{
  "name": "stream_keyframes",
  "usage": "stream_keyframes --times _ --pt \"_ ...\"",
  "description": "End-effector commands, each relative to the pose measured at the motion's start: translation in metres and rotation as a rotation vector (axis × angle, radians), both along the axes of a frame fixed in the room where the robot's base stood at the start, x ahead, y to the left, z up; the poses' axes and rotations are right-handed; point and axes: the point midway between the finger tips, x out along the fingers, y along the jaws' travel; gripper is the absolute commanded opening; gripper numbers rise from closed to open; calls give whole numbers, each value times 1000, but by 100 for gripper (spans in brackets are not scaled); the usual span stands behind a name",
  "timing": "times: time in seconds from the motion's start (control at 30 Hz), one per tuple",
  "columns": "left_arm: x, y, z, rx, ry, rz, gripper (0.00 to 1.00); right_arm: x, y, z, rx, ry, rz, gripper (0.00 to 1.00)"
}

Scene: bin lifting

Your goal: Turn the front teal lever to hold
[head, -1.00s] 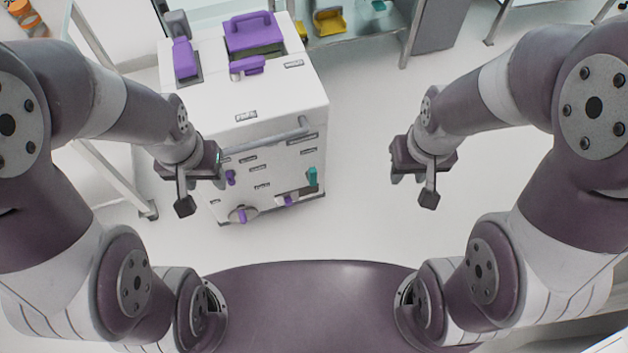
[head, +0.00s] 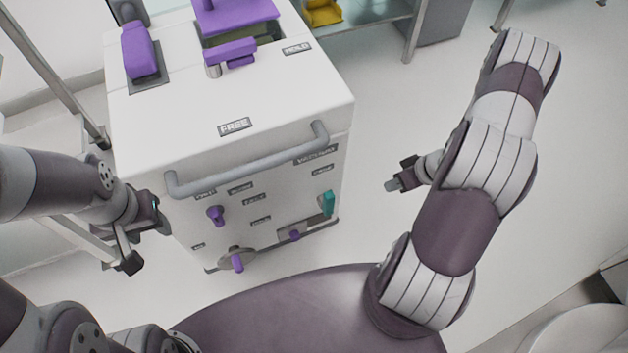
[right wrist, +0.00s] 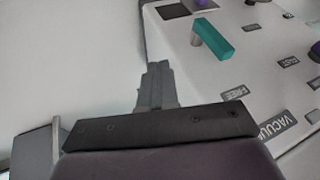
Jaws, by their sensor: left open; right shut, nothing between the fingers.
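The teal lever (head: 328,204) is on the front face of the white machine (head: 277,91), low at its right side. It also shows in the right wrist view (right wrist: 213,39), beyond and to the right of my fingers. My right gripper (head: 392,186) is shut and empty, to the right of the lever and apart from it. Its closed fingers show in the right wrist view (right wrist: 156,85). Small labels, among them FREE (right wrist: 238,93), sit on the panel near the lever. My left gripper (head: 145,235) is open beside the machine's left front edge.
A grey handle bar (head: 250,165) juts from the front above the panel. Purple knobs (head: 216,215) sit left of the teal lever. Purple levers (head: 230,53) are on top, near a HOLD label (head: 297,48). Clear floor lies right of the machine.

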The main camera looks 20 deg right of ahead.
Motion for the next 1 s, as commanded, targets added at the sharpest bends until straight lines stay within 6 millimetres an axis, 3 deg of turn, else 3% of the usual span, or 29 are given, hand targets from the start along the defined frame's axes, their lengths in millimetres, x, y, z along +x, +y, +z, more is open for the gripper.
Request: stream_keyframes --times 0.17,0.53,0.67,1.0 --pt "0 0 4 0 -1 0 49 7 23 20 146 -27 27 0" --pt "0 0 1 0 0 0 49 8 24 18 153 -19 6 0" --pt "0 0 -9 0 0 0 49 12 32 3 154 -18 9 0" --pt "-1 0 -50 0 0 0 49 36 67 -58 152 -18 10 0"
